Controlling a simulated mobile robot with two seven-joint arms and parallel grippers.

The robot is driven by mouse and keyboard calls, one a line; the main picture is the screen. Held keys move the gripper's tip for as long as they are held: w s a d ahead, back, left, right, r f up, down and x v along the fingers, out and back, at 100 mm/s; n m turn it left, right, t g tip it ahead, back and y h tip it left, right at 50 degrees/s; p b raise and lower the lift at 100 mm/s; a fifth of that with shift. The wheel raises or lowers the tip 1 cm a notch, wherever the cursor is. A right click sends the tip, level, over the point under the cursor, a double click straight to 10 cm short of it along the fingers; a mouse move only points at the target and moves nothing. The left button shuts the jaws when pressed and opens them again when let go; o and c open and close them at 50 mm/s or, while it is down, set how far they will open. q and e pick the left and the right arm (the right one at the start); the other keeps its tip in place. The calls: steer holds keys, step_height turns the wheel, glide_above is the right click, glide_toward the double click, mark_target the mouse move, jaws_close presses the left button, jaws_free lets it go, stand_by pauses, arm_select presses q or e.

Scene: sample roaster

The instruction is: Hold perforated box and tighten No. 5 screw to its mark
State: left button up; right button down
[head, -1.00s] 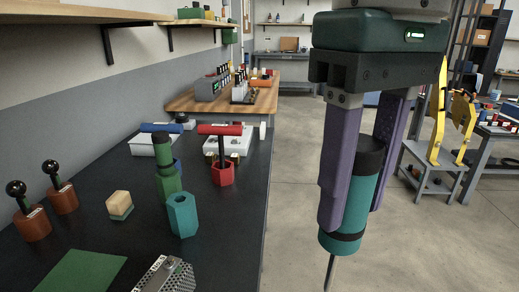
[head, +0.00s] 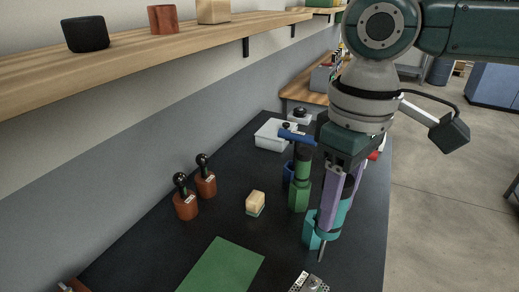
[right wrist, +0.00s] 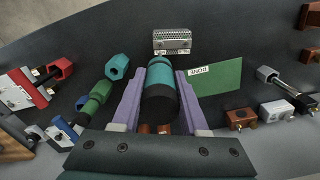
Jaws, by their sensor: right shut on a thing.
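My right gripper (head: 334,208) is shut on a teal screwdriver with a black end cap (head: 327,233). The screwdriver hangs shaft down over the dark bench. It also shows between the purple fingers in the right wrist view (right wrist: 161,92). The perforated metal box (head: 308,284) is cut off at the bottom edge of the head view. In the right wrist view the whole box (right wrist: 172,40) shows beyond the screwdriver, with small white labels on its near edge. The screw numbers and marks are too small to read. My left gripper is not in view.
A teal hexagonal holder (right wrist: 117,66) stands close by the screwdriver. A green holder with a tool (head: 300,185) stands behind it. A green mat (head: 222,268) carries a DONE label (right wrist: 199,71).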

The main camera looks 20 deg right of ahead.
steer(key=shift+r+p, duration=0.15)
steer(key=shift+p, duration=0.15)
steer(key=shift+f+b, duration=1)
steer(key=shift+f, duration=1.55)
